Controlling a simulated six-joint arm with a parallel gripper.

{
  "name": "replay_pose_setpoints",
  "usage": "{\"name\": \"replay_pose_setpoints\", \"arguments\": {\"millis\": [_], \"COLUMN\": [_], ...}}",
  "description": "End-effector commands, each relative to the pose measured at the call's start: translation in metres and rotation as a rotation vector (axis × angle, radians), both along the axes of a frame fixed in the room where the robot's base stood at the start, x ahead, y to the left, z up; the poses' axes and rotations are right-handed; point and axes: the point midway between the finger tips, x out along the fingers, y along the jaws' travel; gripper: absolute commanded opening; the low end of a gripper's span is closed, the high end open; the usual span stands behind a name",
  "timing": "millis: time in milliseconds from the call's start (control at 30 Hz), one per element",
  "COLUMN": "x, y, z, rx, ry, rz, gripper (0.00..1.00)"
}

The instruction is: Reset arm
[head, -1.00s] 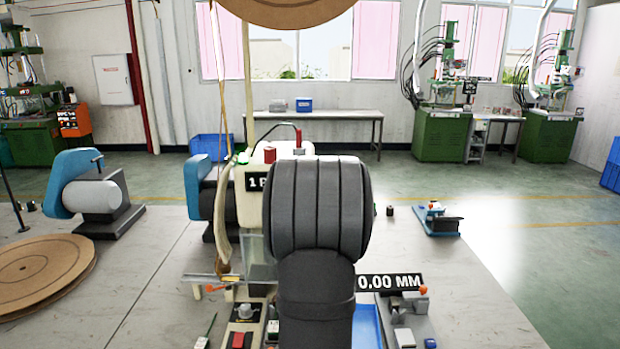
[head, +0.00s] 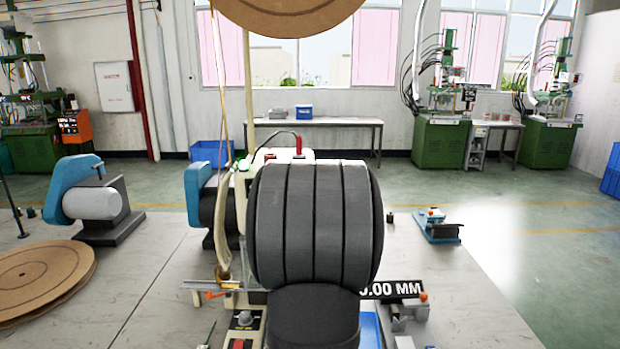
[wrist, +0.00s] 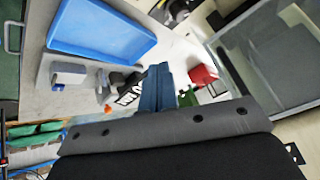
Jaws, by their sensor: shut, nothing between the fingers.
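My arm's dark ribbed link fills the middle of the head view and hides my gripper there. In the wrist view my gripper (wrist: 159,72) shows as two blue-grey fingers pressed together. Nothing is between them. They point over the bench area, with a red block (wrist: 203,76) just to their right and a small black-and-white display (wrist: 128,96) just to their left. I cannot tell from this view how high the fingers are above these things.
A blue tray (wrist: 66,42) lies at the upper left of the wrist view. A grey-framed clear panel (wrist: 268,52) stands at the right. In the head view, a cardboard reel disc (head: 45,275) lies left, a blue-and-grey machine (head: 95,200) behind it. The right-hand tabletop is mostly clear.

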Motion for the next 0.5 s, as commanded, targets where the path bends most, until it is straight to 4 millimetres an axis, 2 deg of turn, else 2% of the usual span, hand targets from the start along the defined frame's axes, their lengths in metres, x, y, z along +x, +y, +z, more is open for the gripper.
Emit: {"name": "replay_pose_setpoints", "arguments": {"millis": [500], "x": [0.006], "y": [-0.008], "z": [0.014], "rx": [-0.133], "ry": [0.254], "rz": [0.106], "gripper": [0.00]}}
